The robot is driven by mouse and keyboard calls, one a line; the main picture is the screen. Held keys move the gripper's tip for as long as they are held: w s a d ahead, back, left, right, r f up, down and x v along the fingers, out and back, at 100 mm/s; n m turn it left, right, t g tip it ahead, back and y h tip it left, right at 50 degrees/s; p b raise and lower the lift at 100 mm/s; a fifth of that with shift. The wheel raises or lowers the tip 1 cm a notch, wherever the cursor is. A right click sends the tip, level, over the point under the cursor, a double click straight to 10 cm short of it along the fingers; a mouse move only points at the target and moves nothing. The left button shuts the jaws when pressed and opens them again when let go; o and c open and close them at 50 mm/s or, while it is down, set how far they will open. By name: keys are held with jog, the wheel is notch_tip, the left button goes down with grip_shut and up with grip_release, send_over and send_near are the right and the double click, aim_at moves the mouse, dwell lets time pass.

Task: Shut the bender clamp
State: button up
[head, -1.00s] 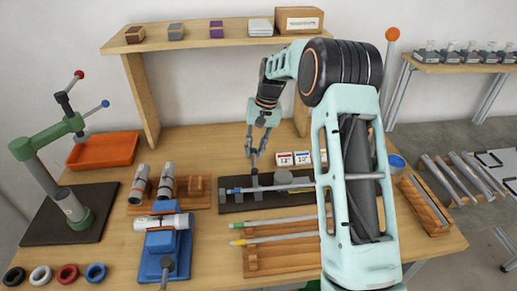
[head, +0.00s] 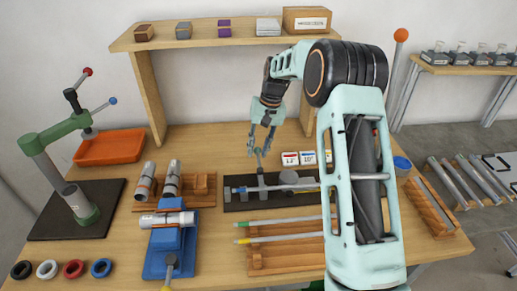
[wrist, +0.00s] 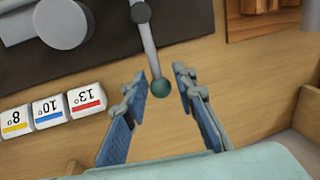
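The bender (head: 232,205) is a dark plate near the back middle of the bench, with a round grey die (head: 289,177) and a tube lying along it. Its clamp lever (wrist: 148,45) is a grey bar ending in a teal ball knob (wrist: 161,88). In the head view the knob (head: 258,151) stands at the back side of the plate. My gripper (wrist: 158,76) is open, with its blue-padded fingers on either side of the knob and a visible gap to each. In the head view my gripper (head: 262,138) is just above the knob.
Number blocks (wrist: 48,113) stand close beside my gripper. A wooden rack (head: 180,197) with short tubes is left of the bender; a blue vise (head: 170,250) is in front of it. A rack with long rods (head: 280,238) lies in front. My arm hides part of the right side.

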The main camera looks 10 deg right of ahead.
jog(key=shift+r, duration=0.1)
notch_tip(320, 180, up, 12)
jog(key=d, duration=0.2)
jog(key=shift+d+f, duration=0.15)
jog(key=shift+f, duration=0.05)
